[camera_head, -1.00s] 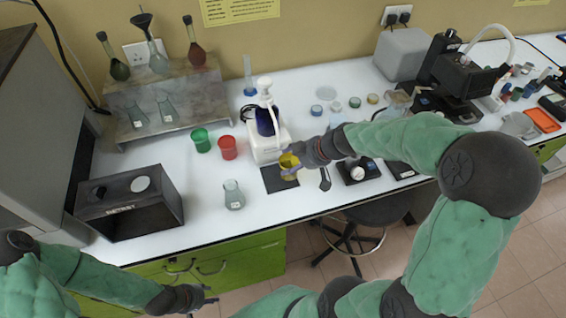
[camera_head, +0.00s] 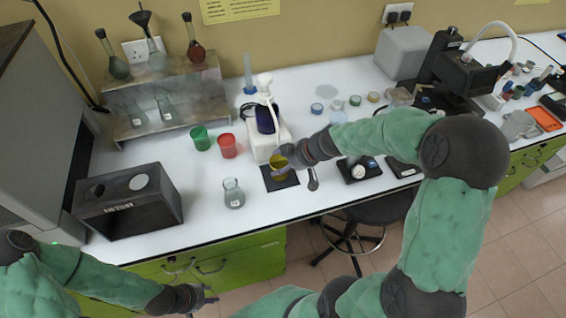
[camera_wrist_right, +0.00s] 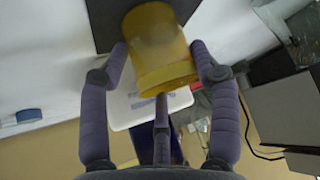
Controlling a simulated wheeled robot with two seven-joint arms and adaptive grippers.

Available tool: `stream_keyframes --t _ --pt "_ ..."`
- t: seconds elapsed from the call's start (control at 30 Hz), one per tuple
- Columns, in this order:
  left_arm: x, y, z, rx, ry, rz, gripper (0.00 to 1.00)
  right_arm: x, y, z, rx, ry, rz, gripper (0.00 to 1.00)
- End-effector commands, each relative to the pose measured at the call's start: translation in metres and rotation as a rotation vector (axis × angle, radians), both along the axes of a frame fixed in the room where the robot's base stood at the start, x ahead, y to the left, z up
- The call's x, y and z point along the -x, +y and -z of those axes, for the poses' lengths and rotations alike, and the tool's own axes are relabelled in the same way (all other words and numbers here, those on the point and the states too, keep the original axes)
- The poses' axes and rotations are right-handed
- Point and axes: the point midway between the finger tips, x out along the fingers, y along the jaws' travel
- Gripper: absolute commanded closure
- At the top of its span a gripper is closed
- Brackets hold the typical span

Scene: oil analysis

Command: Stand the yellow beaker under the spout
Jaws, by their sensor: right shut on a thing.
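The yellow beaker (camera_head: 278,163) is over the black mat (camera_head: 283,182) in front of the white dispenser (camera_head: 268,143) with the dark blue bottle. My right gripper (camera_head: 284,154) is shut on the beaker; in the right wrist view the beaker (camera_wrist_right: 158,50) lies between its fingers (camera_wrist_right: 160,72). The gripper partly hides the beaker in the head view, and I cannot tell whether its base touches the mat. My left gripper (camera_head: 205,297) is empty, low in front of the green drawers.
A green beaker (camera_head: 200,138) and a red beaker (camera_head: 228,146) stand left of the dispenser. A glass flask (camera_head: 233,194) stands left of the mat. A black box (camera_head: 128,203) is at the left, and a small scale (camera_head: 358,170) is at the right.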

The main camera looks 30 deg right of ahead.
Motion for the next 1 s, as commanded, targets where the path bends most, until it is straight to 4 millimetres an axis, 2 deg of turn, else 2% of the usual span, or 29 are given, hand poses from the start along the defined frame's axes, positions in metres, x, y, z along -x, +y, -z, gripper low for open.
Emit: stream_keyframes --t 0.03,0.07,0.1,0.13,0.6,1.0 --pt "0.0 0.0 0.003 0.0 0.0 0.0 0.6 0.0 0.0 0.002 0.001 0.0 -0.001 0.73" --pt "0.0 0.0 0.002 0.0 0.0 0.0 0.6 0.0 0.0 0.002 0.0 0.0 0.0 0.29" --pt "0.0 0.0 0.002 0.0 0.0 0.0 0.6 0.0 0.0 0.001 0.0 0.0 0.0 0.18" --pt "0.0 0.0 0.001 0.0 0.0 0.0 0.6 0.0 0.0 0.001 0.0 0.0 0.0 0.14" --pt "0.0 0.0 -0.004 0.0 0.0 0.0 0.6 0.0 0.0 -0.003 0.0 0.0 0.0 0.14" --pt "0.0 0.0 -0.019 0.0 0.0 0.0 0.6 0.04 -0.025 -0.064 0.002 -0.003 0.004 0.14"
